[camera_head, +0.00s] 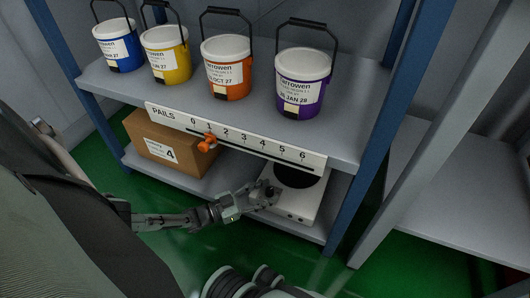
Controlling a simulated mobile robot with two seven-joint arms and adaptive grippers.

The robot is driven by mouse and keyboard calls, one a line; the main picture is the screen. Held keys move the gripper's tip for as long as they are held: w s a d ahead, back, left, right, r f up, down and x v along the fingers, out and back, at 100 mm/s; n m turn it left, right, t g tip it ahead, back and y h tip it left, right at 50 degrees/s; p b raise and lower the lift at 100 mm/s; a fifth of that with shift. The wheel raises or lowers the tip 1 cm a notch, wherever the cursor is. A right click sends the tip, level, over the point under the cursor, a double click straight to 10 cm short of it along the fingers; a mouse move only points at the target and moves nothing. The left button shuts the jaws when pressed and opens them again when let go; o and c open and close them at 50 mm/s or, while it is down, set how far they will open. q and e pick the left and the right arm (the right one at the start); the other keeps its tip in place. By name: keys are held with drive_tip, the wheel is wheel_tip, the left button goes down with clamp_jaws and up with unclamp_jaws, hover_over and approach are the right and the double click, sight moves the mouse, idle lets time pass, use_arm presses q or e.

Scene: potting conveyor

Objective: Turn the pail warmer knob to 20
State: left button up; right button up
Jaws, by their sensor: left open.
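The pail warmer (306,205) is a white box with a round black plate (297,176) on top, on the lower shelf under the strip numbered 0 to 6. My left gripper (266,193) is at the warmer's front left corner, its fingers open. A small dark shape between the fingertips may be the knob, but it is too small to tell. I cannot read a dial or setting. My right gripper is not in view.
Blue, yellow, orange and purple (302,82) pails stand on the upper shelf. The PAILS strip (236,140) carries an orange slider (208,142) near 1. A cardboard box (165,148) marked 4 sits left of the warmer. A blue post (347,210) stands right of it.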

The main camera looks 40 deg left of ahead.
use_arm(q)
clamp_jaws()
drive_tip(key=shift+s+d+r+n+t+y+p, duration=0.1)
drive_tip(key=shift+n+t+y+p, duration=0.3)
drive_tip(key=shift+n+y+p, duration=0.4)
drive_tip(key=shift+s+d+r+n+t+y+p, duration=0.1)
drive_tip(key=shift+n+t+y+p, duration=0.35)
drive_tip(key=shift+y, duration=0.65)
drive_tip(key=shift+d+f+n+t+y+p, duration=0.15)
drive_tip(key=shift+n+y+p, duration=0.15)
drive_tip(key=shift+n+y, duration=0.7)
drive_tip(key=shift+d+n+t+y+p, duration=0.1)
drive_tip(key=shift+n+y+p, duration=0.3)
drive_tip(key=shift+y, duration=0.9)
drive_tip(key=shift+a+n+y, duration=0.1)
drive_tip(key=shift+n+y, duration=0.2)
drive_tip(key=shift+n, duration=0.05)
drive_tip(key=shift+w, duration=0.1)
unclamp_jaws()
drive_tip(key=s, duration=1.2)
drive_tip(key=shift+d, duration=0.2)
